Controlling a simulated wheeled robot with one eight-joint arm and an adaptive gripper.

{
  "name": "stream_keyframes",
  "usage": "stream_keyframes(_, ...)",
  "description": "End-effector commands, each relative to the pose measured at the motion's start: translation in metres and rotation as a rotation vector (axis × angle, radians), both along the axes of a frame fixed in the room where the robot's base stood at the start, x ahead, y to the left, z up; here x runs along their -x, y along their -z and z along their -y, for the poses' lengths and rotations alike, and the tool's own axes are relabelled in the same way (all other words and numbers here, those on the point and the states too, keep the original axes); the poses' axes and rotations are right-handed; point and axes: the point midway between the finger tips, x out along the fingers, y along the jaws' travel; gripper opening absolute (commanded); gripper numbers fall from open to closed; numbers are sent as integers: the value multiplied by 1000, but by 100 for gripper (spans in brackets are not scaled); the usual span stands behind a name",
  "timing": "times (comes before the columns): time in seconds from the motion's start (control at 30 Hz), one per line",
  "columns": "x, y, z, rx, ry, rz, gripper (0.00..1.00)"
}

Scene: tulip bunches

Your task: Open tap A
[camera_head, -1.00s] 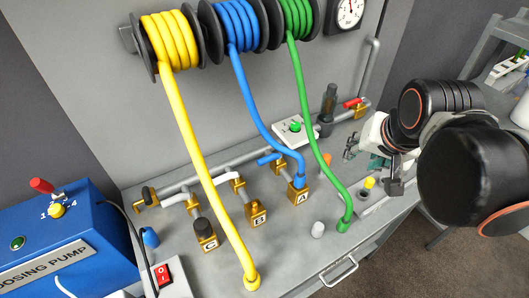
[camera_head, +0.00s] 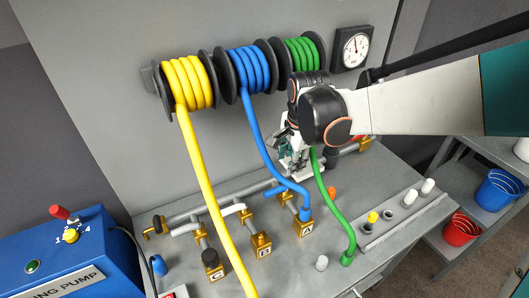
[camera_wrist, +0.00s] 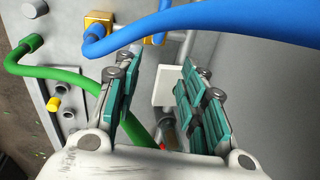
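Tap A is the brass block (camera_head: 304,228) marked A, with the blue hose (camera_head: 262,140) plugged into its top. A blue lever (camera_head: 275,190) lies sideways behind it on the pipe. In the wrist view, the tap's brass block (camera_wrist: 97,24) is at the upper left, with part of the blue lever (camera_wrist: 164,10) at the top. My gripper (camera_head: 296,164) hangs above and behind the tap, between the blue and green hoses. In the wrist view my gripper (camera_wrist: 158,68) is open, with nothing between its teal pads. It is apart from the lever.
The green hose (camera_head: 333,205) runs down just right of my gripper and passes beneath it in the wrist view. The yellow hose (camera_head: 205,190) is farther left. Tap B (camera_head: 261,244) and tap C (camera_head: 213,265) stand left of tap A. A gauge (camera_head: 354,47) hangs behind.

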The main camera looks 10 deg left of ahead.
Motion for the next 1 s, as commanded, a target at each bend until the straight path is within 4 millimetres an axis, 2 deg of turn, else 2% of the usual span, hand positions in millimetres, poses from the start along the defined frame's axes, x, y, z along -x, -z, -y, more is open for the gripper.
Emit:
stream_keyframes(0.03, 19, 1, -19, -6, -31, -8, 38)
stream_keyframes(0.2, 27, 5, -39, -17, -46, -25, 38)
stream_keyframes(0.37, 25, 21, -42, -19, -48, -26, 38)
stream_keyframes(0.8, 9, 103, -50, -18, -44, -24, 38)
stream_keyframes(1.0, 4, 129, -52, -19, -44, -25, 38)
